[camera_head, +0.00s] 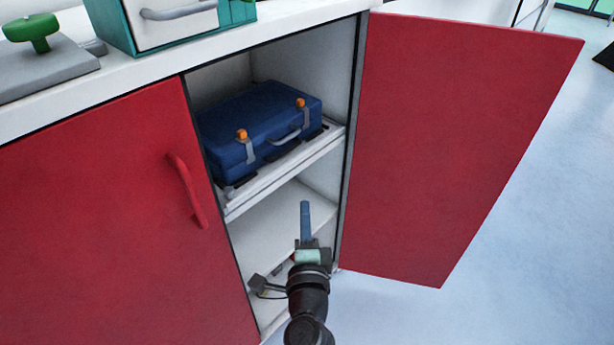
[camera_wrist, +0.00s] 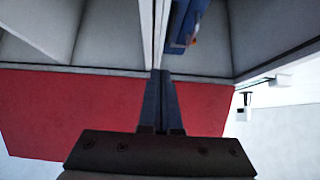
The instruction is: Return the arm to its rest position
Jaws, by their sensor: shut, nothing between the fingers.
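My gripper (camera_head: 305,208) is in front of the open cabinet, at the height of the lower compartment in the picture. Its blue fingers are together with nothing between them. In the wrist view my gripper (camera_wrist: 160,76) points at the shelf edge, with its fingers closed. My dark arm comes up from the bottom of the head view. Whether the fingertips touch the shelf cannot be told.
A blue case (camera_head: 262,128) with orange latches lies on the upper shelf (camera_head: 290,173). The red right door (camera_head: 455,140) stands wide open beside my arm. The red left door (camera_head: 100,225) is shut. Free floor (camera_head: 530,240) lies at the right.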

